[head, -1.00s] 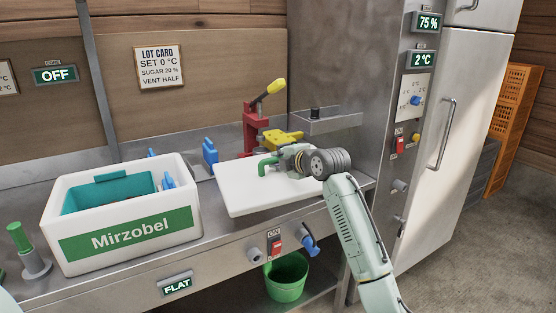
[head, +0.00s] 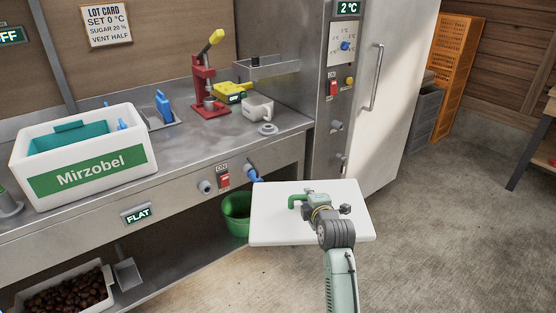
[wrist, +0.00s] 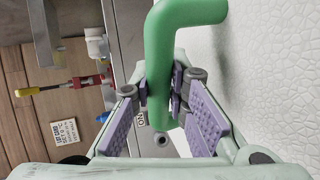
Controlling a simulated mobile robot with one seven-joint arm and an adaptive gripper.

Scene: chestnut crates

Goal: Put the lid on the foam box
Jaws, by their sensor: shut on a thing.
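The white lid (head: 275,226) is a flat slab with a green handle (head: 297,201). My gripper (head: 312,204) is shut on this handle and holds the lid in the air, in front of the counter and over the floor. In the wrist view the purple finger pads of my gripper (wrist: 162,98) close on the green handle (wrist: 172,60), with the lid's textured white top (wrist: 275,70) beside it. The white foam box (head: 140,165), with a green Mirzobel label, stands open on the counter at the left. Teal contents and a blue item show inside it.
A red press (head: 201,88), a yellow device (head: 232,91), a white mug (head: 259,107) and a blue-handled item (head: 164,104) stand on the steel counter (head: 205,140). A green bucket (head: 236,214) is below. A tall steel cabinet stands right; open floor lies beyond it.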

